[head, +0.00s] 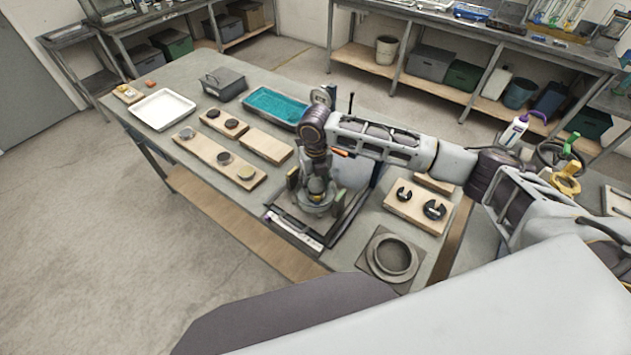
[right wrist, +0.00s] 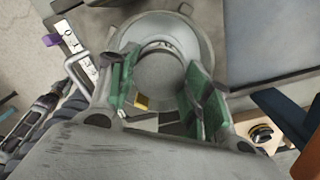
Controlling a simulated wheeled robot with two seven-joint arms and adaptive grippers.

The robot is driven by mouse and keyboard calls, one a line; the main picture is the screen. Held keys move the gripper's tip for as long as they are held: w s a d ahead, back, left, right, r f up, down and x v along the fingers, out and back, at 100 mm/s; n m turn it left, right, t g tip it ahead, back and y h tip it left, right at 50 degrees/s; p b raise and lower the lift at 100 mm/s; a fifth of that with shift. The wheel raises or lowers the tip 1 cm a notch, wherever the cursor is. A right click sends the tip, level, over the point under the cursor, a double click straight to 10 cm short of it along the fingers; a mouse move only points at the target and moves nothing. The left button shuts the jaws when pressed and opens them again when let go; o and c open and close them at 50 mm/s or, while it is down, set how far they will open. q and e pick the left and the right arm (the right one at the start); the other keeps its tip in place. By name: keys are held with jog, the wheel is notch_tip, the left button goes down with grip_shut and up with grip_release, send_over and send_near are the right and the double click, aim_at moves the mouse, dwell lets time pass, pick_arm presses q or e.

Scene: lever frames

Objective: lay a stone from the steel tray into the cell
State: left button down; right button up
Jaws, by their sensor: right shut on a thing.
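My right gripper (head: 318,190) is low over a round grey vessel (head: 312,208) in a dark frame on the bench, which looks like the cell. In the right wrist view my gripper (right wrist: 163,95) has its green-padded fingers either side of a round grey piece (right wrist: 160,72), shut on it. This piece lies within the outline of the vessel's wide rim (right wrist: 192,38); whether it touches the vessel I cannot tell. A shallow pale tray (head: 163,109) lies at the bench's far left; I see no stone in it. My left gripper is out of view.
Wooden boards (head: 205,150) with several small round pieces lie left of the vessel. A teal-lined tray (head: 275,106) and grey box (head: 222,83) stand behind. Right are a board with black slotted weights (head: 434,210) and a grey ring on a plate (head: 393,257).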

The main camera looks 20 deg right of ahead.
jog(key=shift+f, duration=0.15)
dwell(0.5)
jog(key=o, duration=1.1)
notch_tip(320, 180, up, 12)
dwell(0.3)
jog(key=shift+s, duration=0.1)
dwell(0.5)
